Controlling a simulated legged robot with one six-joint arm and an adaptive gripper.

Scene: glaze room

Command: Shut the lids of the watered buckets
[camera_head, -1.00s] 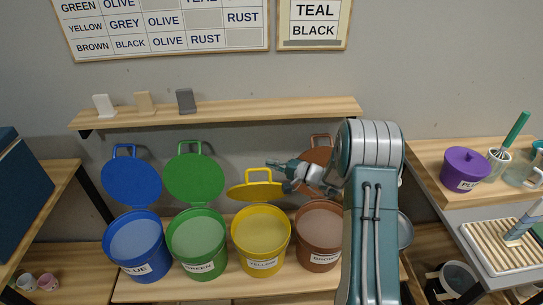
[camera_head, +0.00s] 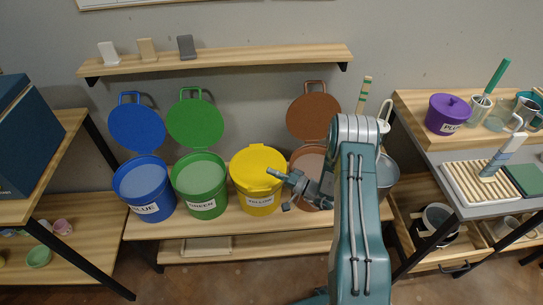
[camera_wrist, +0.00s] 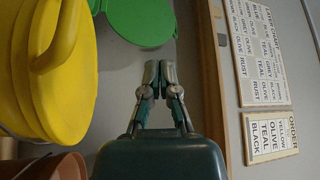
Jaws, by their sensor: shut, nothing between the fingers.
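The yellow bucket (camera_head: 258,198) stands on the low bench with its yellow lid (camera_head: 258,165) down on its rim. In the wrist view the yellow lid (camera_wrist: 62,70) fills the left side. The blue bucket (camera_head: 146,195), green bucket (camera_head: 202,190) and brown bucket (camera_head: 297,163) are open. Their blue lid (camera_head: 136,127), green lid (camera_head: 195,124) and brown lid (camera_head: 313,115) stand raised behind them. Liquid shows in blue and green; my arm partly hides brown. My gripper (camera_head: 272,173) is at the yellow lid's right front; in the wrist view (camera_wrist: 160,68) its fingers are together, empty.
A wall shelf (camera_head: 220,60) runs above the raised lids. A grey bucket (camera_head: 388,172) stands right of my arm. A side table at right holds a purple pot (camera_head: 447,114) and a wooden rack (camera_head: 478,186). An order board (camera_wrist: 270,136) hangs on the wall.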

